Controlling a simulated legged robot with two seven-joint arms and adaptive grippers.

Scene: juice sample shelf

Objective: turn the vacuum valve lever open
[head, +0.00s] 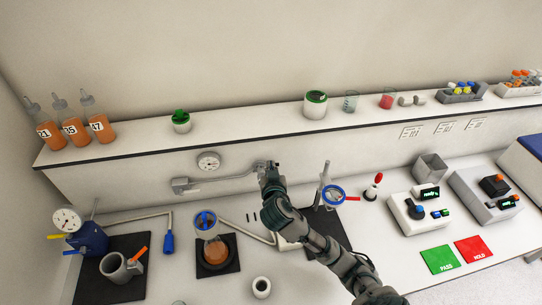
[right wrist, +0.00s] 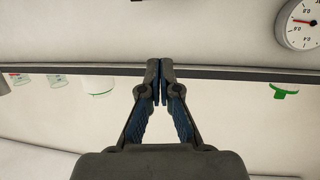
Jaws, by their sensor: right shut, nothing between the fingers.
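A grey metal vacuum pipe (head: 222,179) runs along the wall below the shelf, with a blocky fitting (head: 185,185) at its left end. Its right end reaches my right gripper (head: 268,166), which hides what is there. I cannot make out the valve lever clearly. In the right wrist view the fingers of my right gripper (right wrist: 160,82) are together with nothing between them. A round dial gauge (head: 208,161) is on the wall above the pipe; it also shows in the right wrist view (right wrist: 303,25). My left gripper is not in view.
The shelf edge (head: 240,131) runs just above my right gripper. A stand with a blue ring (head: 333,194) is right of my forearm. A flask with orange liquid (head: 213,252) stands on a black mat below the pipe. Bottles (head: 73,128) stand on the shelf's left.

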